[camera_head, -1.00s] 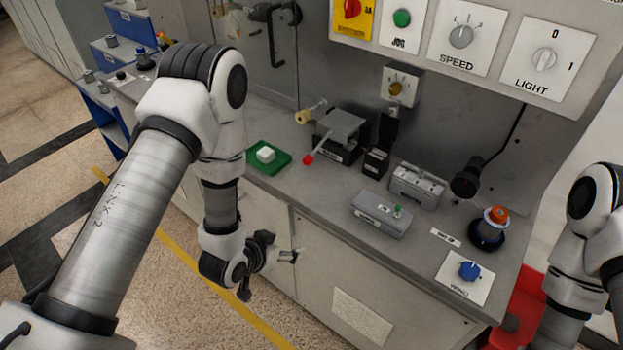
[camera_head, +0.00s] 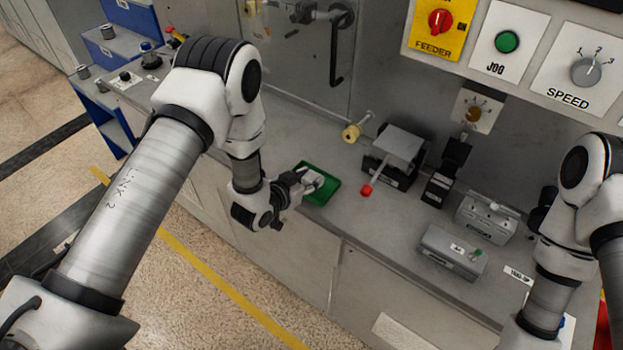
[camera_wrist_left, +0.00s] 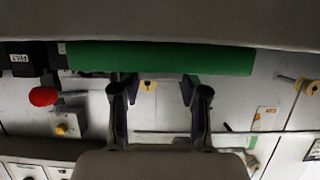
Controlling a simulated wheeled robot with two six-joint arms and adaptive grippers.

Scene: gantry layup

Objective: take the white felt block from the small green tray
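The small green tray (camera_head: 326,190) lies on the bench near its front edge in the head view. My left gripper (camera_head: 308,183) reaches in from the front, its fingertips at the tray's left part. A small whitish patch there, largely covered by the fingers, may be the white felt block; I cannot tell its edges. In the left wrist view the tray is a green strip (camera_wrist_left: 160,57) above the left gripper (camera_wrist_left: 158,90), whose fingers stand wide apart. No block shows clearly between them there. My right gripper is out of view.
Right of the tray stand a black device with a grey plate (camera_head: 398,148) and red-tipped lever (camera_head: 367,190), and a yellow-ended rod (camera_head: 351,133). Grey boxes (camera_head: 452,250) stand further right. A control panel (camera_head: 520,50) hangs above. Bare bench lies left of the tray.

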